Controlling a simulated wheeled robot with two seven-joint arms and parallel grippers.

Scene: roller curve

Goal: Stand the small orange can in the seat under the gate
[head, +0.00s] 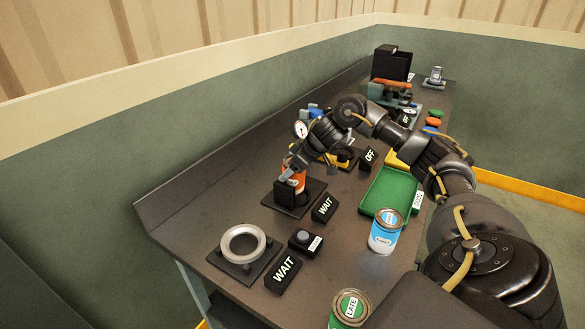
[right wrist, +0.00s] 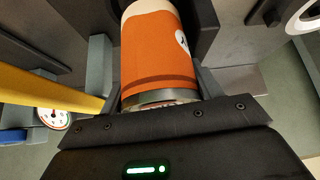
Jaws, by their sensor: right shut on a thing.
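The small orange can (head: 297,181) is upright or nearly so, over a dark square plate (head: 314,194) on the bench. My right gripper (head: 291,172) is shut on it. In the right wrist view the orange can (right wrist: 157,50) sits between the two fingers, with its metal rim towards the palm. A dark block (head: 284,194) stands on the plate beside the can. The can's lower end is partly hidden, so I cannot tell whether it touches the plate. I cannot make out the seat or gate clearly. My left gripper is not in view.
A grey ring on a plate (head: 263,263), a button box (head: 304,242) and WAIT signs (head: 324,207) stand nearer. A green tray (head: 385,192), a blue can (head: 384,232) and a green can (head: 349,310) are to the right. A dial (head: 301,129) is behind.

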